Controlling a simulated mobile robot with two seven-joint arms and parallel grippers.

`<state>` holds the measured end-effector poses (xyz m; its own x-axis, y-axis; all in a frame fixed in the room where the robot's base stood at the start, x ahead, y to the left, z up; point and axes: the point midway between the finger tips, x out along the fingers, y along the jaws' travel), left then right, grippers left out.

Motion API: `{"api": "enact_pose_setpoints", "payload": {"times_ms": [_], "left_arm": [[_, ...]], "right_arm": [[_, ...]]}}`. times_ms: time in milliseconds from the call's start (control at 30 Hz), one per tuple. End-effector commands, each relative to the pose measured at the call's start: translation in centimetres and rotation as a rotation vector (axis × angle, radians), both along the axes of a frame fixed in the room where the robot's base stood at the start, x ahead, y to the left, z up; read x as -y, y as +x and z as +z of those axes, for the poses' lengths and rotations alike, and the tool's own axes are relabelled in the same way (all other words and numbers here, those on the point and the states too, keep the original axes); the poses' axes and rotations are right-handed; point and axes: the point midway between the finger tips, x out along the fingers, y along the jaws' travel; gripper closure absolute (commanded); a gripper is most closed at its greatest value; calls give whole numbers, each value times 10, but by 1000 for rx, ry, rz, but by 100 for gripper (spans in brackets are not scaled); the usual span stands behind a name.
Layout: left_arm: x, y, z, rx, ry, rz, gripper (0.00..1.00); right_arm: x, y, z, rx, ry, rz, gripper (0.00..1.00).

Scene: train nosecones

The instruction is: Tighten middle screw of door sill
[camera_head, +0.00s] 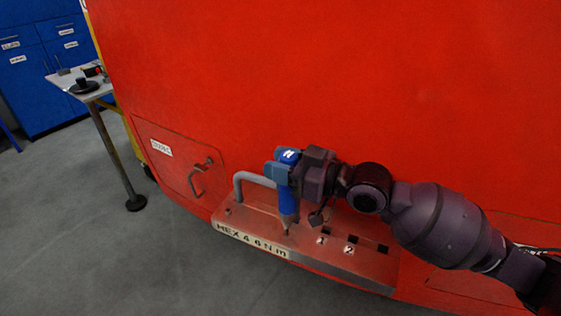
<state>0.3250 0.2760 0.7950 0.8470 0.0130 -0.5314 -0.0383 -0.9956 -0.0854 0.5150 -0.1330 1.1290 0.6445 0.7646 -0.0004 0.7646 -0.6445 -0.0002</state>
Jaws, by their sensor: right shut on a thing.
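My right gripper (300,172) comes in from the right and is shut on a blue screwdriver-like tool (286,200). The tool is upright, with its tip pointing down at the top of the metal door sill (352,262). The tip is at or just above the sill's surface; I cannot tell whether it touches a screw. The sill carries a label reading "HEX 4 6Nm" (252,240) and slots marked 1 (321,240) and 2 (349,251). No screw is clearly visible. My left gripper is not in view.
A large red nosecone wall (330,80) rises behind the sill. A grey bar handle (240,184) stands on the sill left of the tool. A red hatch with a handle (197,180) is further left. A small table (62,80) and blue cabinets (40,70) stand far left.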

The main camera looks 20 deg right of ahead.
Motion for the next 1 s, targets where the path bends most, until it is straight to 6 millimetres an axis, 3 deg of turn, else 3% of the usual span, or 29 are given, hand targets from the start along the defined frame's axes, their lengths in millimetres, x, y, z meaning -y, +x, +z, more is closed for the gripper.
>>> {"api": "enact_pose_setpoints", "payload": {"times_ms": [1000], "left_arm": [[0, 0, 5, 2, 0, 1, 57]], "right_arm": [[0, 0, -1, 2, 1, 0, 87]]}}
